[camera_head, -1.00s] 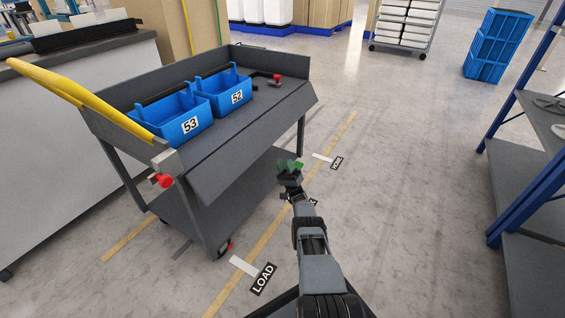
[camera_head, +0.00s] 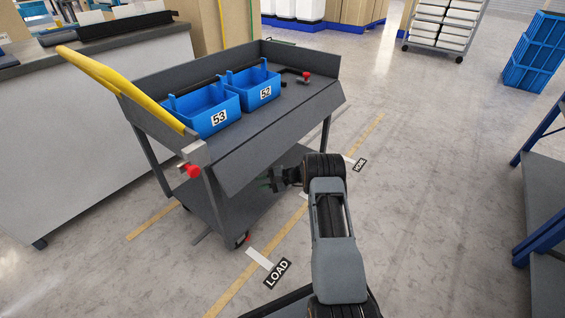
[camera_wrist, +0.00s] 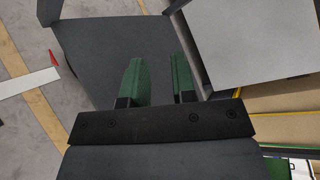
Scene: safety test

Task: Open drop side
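The grey cart has a long side panel (camera_head: 285,138) on its near side, tilted outward and sloping down from the deck edge. A red knob (camera_head: 193,171) sits at the panel's near left corner, and another red knob (camera_head: 306,75) at the far right end. My gripper (camera_head: 266,184) is low beside the cart, below the panel's lower edge; the head view does not show whether it touches. In the wrist view my gripper (camera_wrist: 158,80) has two green fingers apart with nothing visible between them. A dark edge, which I cannot identify for sure, runs just right of the fingers.
Blue bins 53 (camera_head: 213,113) and 52 (camera_head: 256,90) stand on the cart deck. The lower shelf (camera_head: 243,205) is bare where it shows. A yellow handle (camera_head: 115,87) is at the left end. A blue-framed rack (camera_head: 545,190) stands right; the floor between is clear.

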